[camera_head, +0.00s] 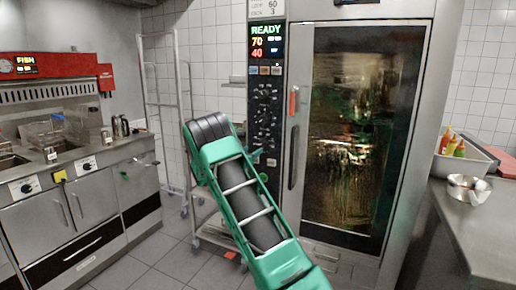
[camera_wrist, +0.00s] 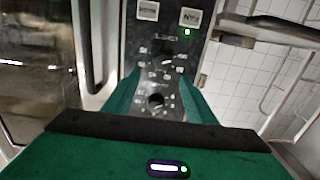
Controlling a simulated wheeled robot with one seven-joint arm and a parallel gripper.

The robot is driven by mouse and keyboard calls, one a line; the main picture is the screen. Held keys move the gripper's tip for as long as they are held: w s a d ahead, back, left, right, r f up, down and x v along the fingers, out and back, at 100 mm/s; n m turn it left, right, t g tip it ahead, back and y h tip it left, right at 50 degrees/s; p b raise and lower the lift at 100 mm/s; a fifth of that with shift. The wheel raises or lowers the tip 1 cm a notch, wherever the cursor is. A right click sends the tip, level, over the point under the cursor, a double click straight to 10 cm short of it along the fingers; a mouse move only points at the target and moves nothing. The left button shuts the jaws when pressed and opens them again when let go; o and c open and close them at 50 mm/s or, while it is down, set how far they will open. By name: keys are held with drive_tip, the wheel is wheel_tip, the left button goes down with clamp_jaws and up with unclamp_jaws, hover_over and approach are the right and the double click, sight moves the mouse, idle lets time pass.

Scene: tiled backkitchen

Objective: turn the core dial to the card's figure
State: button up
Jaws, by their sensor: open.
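The oven's black control panel (camera_head: 264,110) carries a column of dials with small white marks, too small to read in the head view. A card (camera_head: 266,10) above the display is cut by the frame's top; "60" and "3" show on it. In the wrist view, the panel appears upside down. One dark dial (camera_wrist: 156,101) lies between the green fingers of my gripper (camera_wrist: 163,84), which are open and apart from each other. Another dial (camera_wrist: 162,60) is just beyond. Contact cannot be told, nor which dial is the core one.
The oven display (camera_head: 266,42) reads READY, 70 and 40. The glass oven door (camera_head: 350,130) with its long handle (camera_head: 293,155) is right of the panel. A wire rack (camera_head: 164,100) and a fryer (camera_head: 55,95) stand left; a steel counter (camera_head: 480,235) is right.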

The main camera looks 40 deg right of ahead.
sight(261, 143)
drive_tip(key=x, duration=1.1)
drive_tip(key=shift+w+a, duration=0.15)
drive_tip(key=shift+w, duration=0.1)
drive_tip(key=c, duration=1)
drive_tip(key=shift+a, duration=0.15)
